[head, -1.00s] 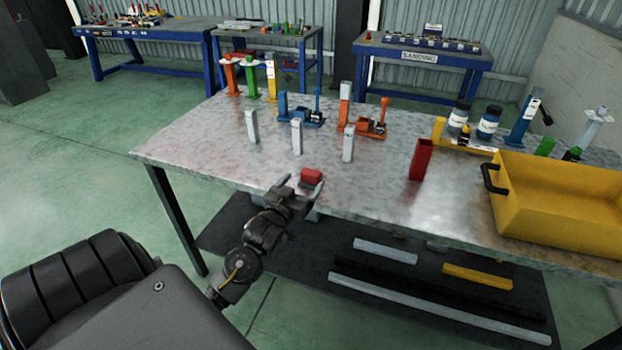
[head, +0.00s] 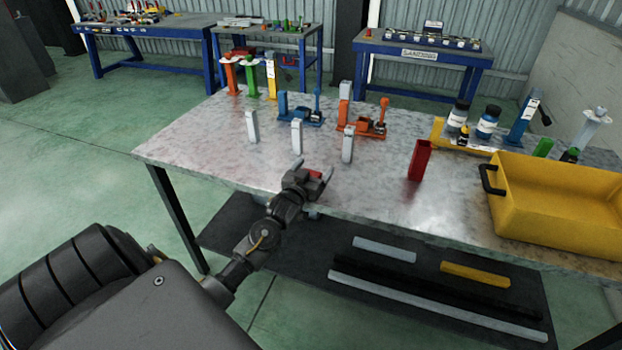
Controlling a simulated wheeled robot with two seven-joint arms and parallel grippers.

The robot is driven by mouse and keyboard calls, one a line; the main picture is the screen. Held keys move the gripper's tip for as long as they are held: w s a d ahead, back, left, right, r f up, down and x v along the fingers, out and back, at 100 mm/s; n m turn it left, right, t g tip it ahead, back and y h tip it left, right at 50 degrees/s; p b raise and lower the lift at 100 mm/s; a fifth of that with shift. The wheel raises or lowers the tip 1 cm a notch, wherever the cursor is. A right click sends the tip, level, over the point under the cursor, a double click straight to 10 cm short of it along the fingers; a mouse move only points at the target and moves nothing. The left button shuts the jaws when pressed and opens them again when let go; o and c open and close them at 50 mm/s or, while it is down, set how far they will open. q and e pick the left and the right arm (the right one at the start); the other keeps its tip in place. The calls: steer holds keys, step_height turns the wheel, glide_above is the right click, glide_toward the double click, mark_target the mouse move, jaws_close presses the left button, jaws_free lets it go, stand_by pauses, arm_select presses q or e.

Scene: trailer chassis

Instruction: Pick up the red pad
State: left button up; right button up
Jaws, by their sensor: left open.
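The red pad (head: 314,174) is a small red block near the front edge of the metal table. My left gripper (head: 312,172) is open, with its fingers reaching around the pad on the left and right. The gripper body hides much of the pad, and I cannot tell whether the fingers touch it. My right gripper is not in view.
Several grey upright posts (head: 297,137) stand just behind the pad. A red open box (head: 420,160) and a yellow bin (head: 560,205) stand to the right on the metal table (head: 380,200). Orange and blue clamps stand farther back.

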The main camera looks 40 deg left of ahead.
arm_select(q)
steer(key=c, duration=1.1)
steer(key=shift+c, duration=0.2)
